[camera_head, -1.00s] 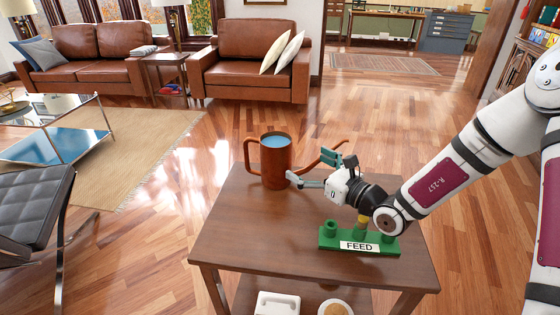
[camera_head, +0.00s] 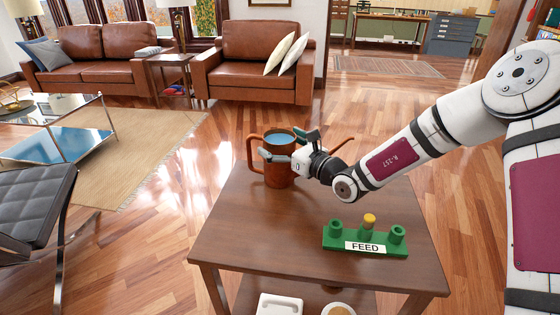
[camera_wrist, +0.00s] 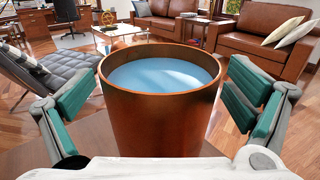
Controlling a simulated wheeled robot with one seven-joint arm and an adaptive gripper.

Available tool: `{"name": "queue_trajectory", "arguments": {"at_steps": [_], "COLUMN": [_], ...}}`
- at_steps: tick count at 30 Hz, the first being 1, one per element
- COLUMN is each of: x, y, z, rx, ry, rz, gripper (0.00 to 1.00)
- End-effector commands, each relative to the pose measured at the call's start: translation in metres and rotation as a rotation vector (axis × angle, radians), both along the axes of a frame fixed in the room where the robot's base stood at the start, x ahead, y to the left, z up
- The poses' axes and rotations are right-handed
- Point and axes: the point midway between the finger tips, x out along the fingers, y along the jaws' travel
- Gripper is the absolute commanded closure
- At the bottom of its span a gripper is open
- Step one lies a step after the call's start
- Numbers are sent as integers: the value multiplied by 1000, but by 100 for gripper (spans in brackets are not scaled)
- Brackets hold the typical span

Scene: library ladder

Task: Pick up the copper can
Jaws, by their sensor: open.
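The copper can (camera_head: 277,175) stands upright at the back of the wooden table, with a large handle on its left and a thin spout rising to the right. In the wrist view the copper can (camera_wrist: 163,115) holds blue water nearly to the rim. My gripper (camera_head: 289,147) is at the can's upper part, reaching in from the right. In the wrist view its green-padded fingers (camera_wrist: 165,118) are spread wide, one on each side of the can, with gaps visible between the pads and the wall. The can's lower front is hidden in the wrist view.
A green holder labelled FEED (camera_head: 365,240) with a yellow-topped peg (camera_head: 369,219) stands on the table's (camera_head: 250,240) right half. The table's front left is clear. A white container (camera_head: 280,304) sits below on the lower shelf. Sofas and chairs stand well away.

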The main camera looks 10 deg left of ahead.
Motion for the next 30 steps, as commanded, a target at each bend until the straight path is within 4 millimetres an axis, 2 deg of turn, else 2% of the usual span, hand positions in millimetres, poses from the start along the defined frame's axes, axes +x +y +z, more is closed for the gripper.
{"name": "queue_trajectory", "arguments": {"at_steps": [5, 8, 13, 23, 30], "x": [0, 0, 0, 0, 0], "y": [0, 0, 0, 1, 1], "z": [0, 0, 0, 4, 21], "rx": [0, 0, 0, 3, 3], "ry": [0, 0, 0, -5, -8], "rz": [0, 0, 0, 1, 0], "gripper": [2, 20, 59, 59, 59]}}
